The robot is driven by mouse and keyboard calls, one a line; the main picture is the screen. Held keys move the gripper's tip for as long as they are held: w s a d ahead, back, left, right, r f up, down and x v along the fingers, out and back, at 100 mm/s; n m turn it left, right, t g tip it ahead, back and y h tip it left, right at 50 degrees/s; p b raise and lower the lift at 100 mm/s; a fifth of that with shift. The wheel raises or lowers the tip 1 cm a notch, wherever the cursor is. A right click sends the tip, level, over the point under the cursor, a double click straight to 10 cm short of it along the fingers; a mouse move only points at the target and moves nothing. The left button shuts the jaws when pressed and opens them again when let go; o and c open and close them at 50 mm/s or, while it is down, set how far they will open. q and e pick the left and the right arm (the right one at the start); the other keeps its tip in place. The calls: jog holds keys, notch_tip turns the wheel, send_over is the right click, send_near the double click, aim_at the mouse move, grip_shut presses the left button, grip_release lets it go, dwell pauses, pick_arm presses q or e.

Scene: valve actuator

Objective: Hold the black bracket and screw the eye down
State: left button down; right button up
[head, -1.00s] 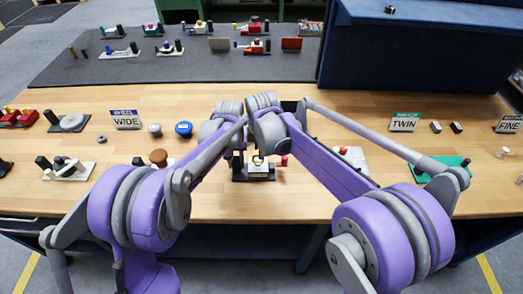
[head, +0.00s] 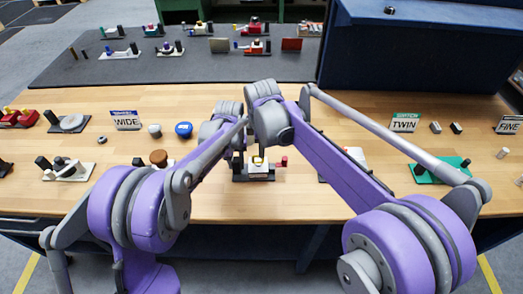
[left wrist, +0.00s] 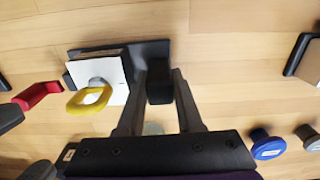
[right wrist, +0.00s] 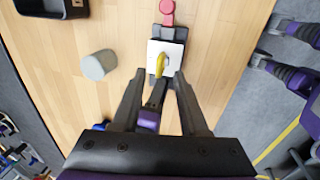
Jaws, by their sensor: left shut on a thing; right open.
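The fixture stands mid-bench in the head view, a white block (head: 259,170) on a black base (head: 252,179). The left wrist view shows the yellow eye (left wrist: 89,97) on top of the white block, on a grey stem. My left gripper (left wrist: 160,82) is shut on the black bracket (left wrist: 159,82), a post at one end of the base. My right gripper (right wrist: 160,82) is open and empty, with its fingers pointing at the fixture. In the right wrist view the eye (right wrist: 160,65) lies beyond the fingertips, apart from them.
A red part (right wrist: 167,10) sits at the fixture's other end. A grey cylinder (right wrist: 98,64) and a black tray (right wrist: 52,6) stand to one side. A blue knob (head: 184,129) and a WIDE sign (head: 125,119) are at left, a TWIN sign (head: 405,122) at right. Bare wood lies in front.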

notch_tip(320, 180, up, 8)
jog(key=s, duration=0.1)
jog(key=shift+s, duration=0.35)
jog(key=shift+f, duration=0.1)
pick_arm(q)
jog(key=shift+c, duration=2.4)
grip_release()
pick_arm(e)
jog(key=shift+w, duration=0.1)
pick_arm(q)
jog(key=shift+r, duration=0.1)
